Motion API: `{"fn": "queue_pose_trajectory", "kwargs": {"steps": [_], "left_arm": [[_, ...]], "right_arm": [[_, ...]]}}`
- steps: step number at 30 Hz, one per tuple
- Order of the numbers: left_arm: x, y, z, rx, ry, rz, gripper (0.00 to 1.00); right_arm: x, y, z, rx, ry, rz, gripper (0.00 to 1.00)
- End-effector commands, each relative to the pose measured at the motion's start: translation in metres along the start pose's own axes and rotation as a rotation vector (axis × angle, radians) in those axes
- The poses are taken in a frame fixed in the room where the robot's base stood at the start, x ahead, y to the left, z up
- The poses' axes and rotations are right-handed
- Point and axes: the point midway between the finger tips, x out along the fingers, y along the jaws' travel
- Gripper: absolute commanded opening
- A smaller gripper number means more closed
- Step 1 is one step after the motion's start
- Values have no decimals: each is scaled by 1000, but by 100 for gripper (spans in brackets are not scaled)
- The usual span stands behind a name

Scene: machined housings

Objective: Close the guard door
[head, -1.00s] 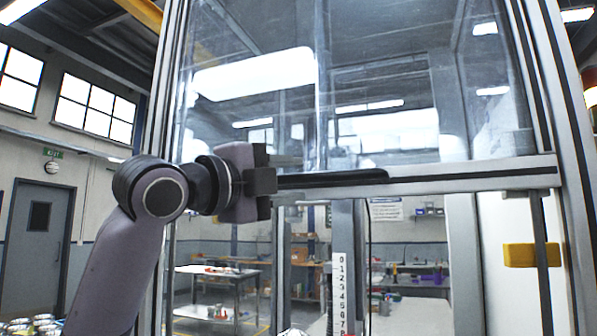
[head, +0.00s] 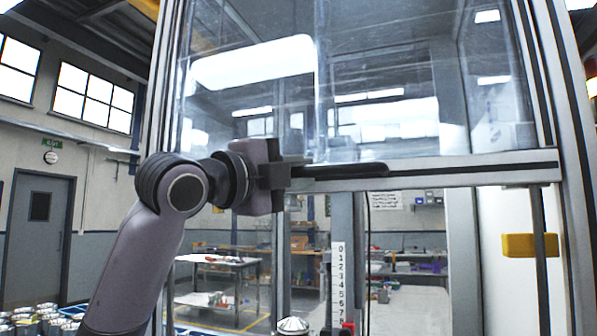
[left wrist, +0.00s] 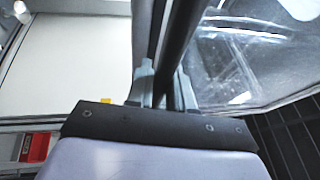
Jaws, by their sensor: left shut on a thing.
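The guard door (head: 400,110) is a clear panel in a metal frame, with a grey bottom rail (head: 470,172). It is raised, and the opening below the rail is uncovered. A black bar handle (head: 350,171) runs along the rail's left part. My left gripper (head: 303,166) is shut on the handle near its left end. In the left wrist view, its two fingers (left wrist: 163,88) stand on either side of a dark bar, the handle (left wrist: 172,45). The handle's far left end is hidden by the gripper. My right gripper is not in view.
A numbered scale (head: 338,285) stands upright behind the opening. A yellow block (head: 530,245) sits on the right side below the rail. Frame posts flank the door. A metal knob (head: 293,326) shows at the bottom. Cans (head: 40,318) stand at lower left.

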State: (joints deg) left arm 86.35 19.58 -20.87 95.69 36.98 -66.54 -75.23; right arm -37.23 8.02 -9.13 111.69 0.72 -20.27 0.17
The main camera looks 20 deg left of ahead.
Motion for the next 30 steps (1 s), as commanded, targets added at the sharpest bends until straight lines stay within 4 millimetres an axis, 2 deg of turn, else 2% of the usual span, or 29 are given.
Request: {"fn": "queue_pose_trajectory", "kwargs": {"steps": [1, 5, 8, 19, 30], "left_arm": [[-1, 17, -1, -1, 0, 16, 0], [-6, 47, -3, 0, 0, 19, 0], [-12, 78, -6, 1, 1, 21, 0], [-37, 207, -15, 1, 2, 21, 0], [-62, 336, -25, -1, 3, 21, 0]], "right_arm": [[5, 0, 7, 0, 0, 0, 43], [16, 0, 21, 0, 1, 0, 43], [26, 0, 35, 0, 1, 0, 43], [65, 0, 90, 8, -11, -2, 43], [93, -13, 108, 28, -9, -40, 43]]}}
